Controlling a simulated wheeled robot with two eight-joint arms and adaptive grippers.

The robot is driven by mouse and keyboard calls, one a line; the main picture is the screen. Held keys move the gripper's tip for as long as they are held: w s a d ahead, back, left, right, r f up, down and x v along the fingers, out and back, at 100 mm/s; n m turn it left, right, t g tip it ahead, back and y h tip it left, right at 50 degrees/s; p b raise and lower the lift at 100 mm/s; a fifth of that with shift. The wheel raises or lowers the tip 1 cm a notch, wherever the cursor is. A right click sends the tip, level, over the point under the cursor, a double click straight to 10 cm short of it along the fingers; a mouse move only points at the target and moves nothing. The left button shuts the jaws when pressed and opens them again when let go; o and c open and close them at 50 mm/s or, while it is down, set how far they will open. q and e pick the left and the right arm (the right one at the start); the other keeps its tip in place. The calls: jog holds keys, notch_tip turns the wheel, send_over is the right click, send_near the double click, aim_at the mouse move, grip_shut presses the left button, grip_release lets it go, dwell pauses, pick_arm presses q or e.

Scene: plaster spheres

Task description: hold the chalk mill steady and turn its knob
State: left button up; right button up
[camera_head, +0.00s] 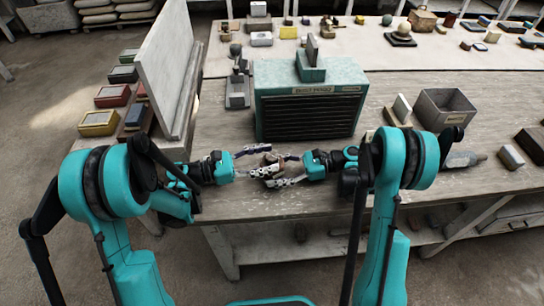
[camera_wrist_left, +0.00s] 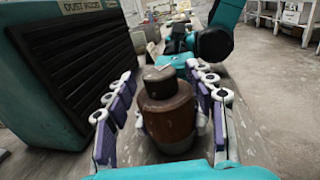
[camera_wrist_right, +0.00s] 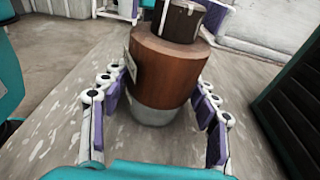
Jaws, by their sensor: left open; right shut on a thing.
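The chalk mill (camera_head: 267,162) stands upright near the bench's front edge, small and partly covered by fingers in the head view. In the right wrist view the mill (camera_wrist_right: 165,68) has a brown wooden body, pale base and dark top. Its dark upper part and knob (camera_wrist_left: 165,82) show in the left wrist view. My left gripper (camera_head: 256,155) is open, with fingers either side of the mill's upper part; it also shows in the left wrist view (camera_wrist_left: 160,78). My right gripper (camera_wrist_right: 160,85) is shut on the mill's lower body, from the opposite side.
A teal dust box (camera_head: 310,80) with a black grille stands close behind the mill. A pale upright board (camera_head: 168,65) is at left. Bare bench top lies beside the mill.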

pick_arm(q)
jog(key=shift+w+d, duration=0.2)
jog(key=shift+d, duration=0.75)
jog(key=c, duration=1.2)
jog(key=shift+m+g, duration=0.3)
jog(key=shift+g, duration=0.2)
jog(key=m+g, duration=0.3)
jog(key=g, duration=0.2)
jog(key=shift+w, duration=0.1)
jog(key=shift+m+g+y, duration=0.4)
jog(key=shift+m+g, duration=0.8)
jog(key=shift+g, duration=0.5)
